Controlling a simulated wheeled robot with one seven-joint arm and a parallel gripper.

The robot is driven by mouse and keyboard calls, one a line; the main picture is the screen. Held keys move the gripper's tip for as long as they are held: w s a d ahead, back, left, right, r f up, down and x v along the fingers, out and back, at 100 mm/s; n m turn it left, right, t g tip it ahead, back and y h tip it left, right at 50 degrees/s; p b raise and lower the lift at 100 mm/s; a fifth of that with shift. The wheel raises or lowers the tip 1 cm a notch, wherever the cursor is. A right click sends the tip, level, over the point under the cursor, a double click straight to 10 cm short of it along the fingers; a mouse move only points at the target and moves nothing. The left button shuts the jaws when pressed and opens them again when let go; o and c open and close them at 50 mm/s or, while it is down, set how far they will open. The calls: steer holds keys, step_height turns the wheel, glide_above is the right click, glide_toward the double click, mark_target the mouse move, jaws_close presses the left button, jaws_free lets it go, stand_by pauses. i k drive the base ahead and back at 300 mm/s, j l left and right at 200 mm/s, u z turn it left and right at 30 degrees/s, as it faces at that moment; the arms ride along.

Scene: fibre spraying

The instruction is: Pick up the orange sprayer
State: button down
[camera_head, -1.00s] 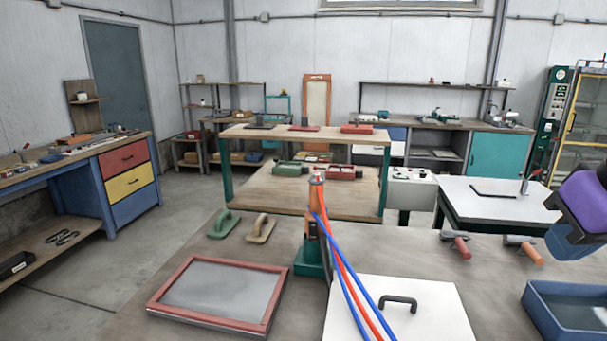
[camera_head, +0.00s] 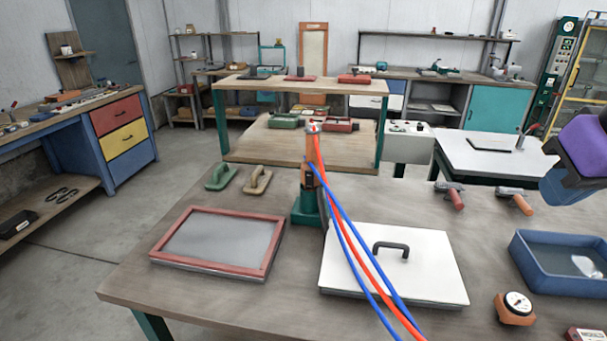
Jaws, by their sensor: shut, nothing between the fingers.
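The orange sprayer (camera_head: 522,206) lies on the near table's right half, its grey metal head to the left and its orange handle pointing toward the lower right. A similar sprayer with a red handle (camera_head: 456,199) lies just to its left, apart from it. Part of my arm, purple and dark grey, shows at the right edge, above and right of the orange sprayer. My gripper's fingers are not in view, and nothing visible touches either sprayer.
A blue tub (camera_head: 518,262) stands right of the sprayers. A white board with a black handle (camera_head: 345,270), a red-framed screen (camera_head: 162,250) and a teal-based post (camera_head: 304,217) with red and blue hoses occupy the table. A round gauge (camera_head: 515,310) sits near the front.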

mark_target(310, 157)
steer(key=i+j+z, duration=0.1)
steer(key=j, duration=0.35)
steer(key=i+j+z, duration=0.1)
steer(key=j, duration=0.35)
steer(key=i+j+z, duration=0.1)
steer(key=j, duration=0.35)
steer(key=i+j+z, duration=0.1)
steer(key=j, duration=0.4)
